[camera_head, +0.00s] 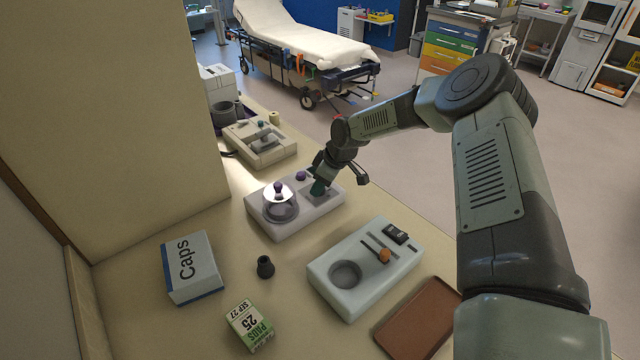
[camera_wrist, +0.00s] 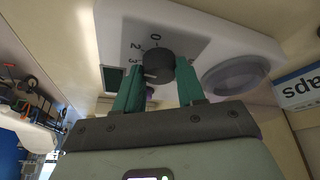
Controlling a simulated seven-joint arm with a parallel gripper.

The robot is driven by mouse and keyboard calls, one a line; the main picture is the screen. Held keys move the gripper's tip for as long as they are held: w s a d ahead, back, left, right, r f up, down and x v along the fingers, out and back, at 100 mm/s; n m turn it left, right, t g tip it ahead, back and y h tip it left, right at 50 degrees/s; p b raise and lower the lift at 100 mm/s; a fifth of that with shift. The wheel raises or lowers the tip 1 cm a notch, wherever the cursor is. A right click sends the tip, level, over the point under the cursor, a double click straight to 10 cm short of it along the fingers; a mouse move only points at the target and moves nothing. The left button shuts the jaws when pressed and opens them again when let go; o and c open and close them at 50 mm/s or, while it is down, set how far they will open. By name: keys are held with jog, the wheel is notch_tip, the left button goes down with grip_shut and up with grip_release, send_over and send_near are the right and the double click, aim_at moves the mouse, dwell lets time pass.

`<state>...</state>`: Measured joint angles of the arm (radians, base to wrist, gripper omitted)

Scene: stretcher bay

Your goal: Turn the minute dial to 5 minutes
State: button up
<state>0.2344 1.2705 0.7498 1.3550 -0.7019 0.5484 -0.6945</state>
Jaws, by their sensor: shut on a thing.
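The minute dial (camera_wrist: 158,68) is a dark round knob on a grey plate printed with numbers; 0, 2 and 3 can be made out beside it. A pale mark shows on the knob, on the side near the 3. My gripper (camera_wrist: 160,82) has its teal fingers on both sides of the dial, shut on it. In the head view my gripper (camera_head: 318,188) points down at the right end of the white device (camera_head: 308,221), and its fingers hide the dial. A dark display (camera_wrist: 115,79) sits beside the number plate.
On the same device are a shiny domed lid with a purple knob (camera_head: 278,193) and a purple button (camera_head: 301,176). A second pale device (camera_head: 338,299) stands in front; a cream one (camera_head: 262,154) stands behind.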

jog(key=n+g, duration=0.1)
jog(key=n, duration=0.2)
jog(key=shift+w+d+n, duration=0.1)
jog(key=shift+w+n, duration=0.05)
jog(key=shift+n, duration=0.25)
jog(key=n+g, duration=0.1)
jog(key=n, duration=0.2)
jog(key=shift+w+n+g, duration=0.15)
jog(key=shift+n+g, duration=0.15)
jog(key=shift+g, duration=0.1)
jog(key=n+g, duration=0.1)
jog(key=n, duration=0.2)
jog(key=n+g+h, duration=0.1)
jog(key=n, duration=0.2)
jog(key=shift+w, duration=0.15)
jog(key=shift+n, duration=0.4)
jog(key=o, duration=1)
jog(key=shift+o, duration=0.2)
jog(key=v, duration=0.7)
jog(key=shift+r, duration=0.25)
jog(key=shift+w, duration=0.1)
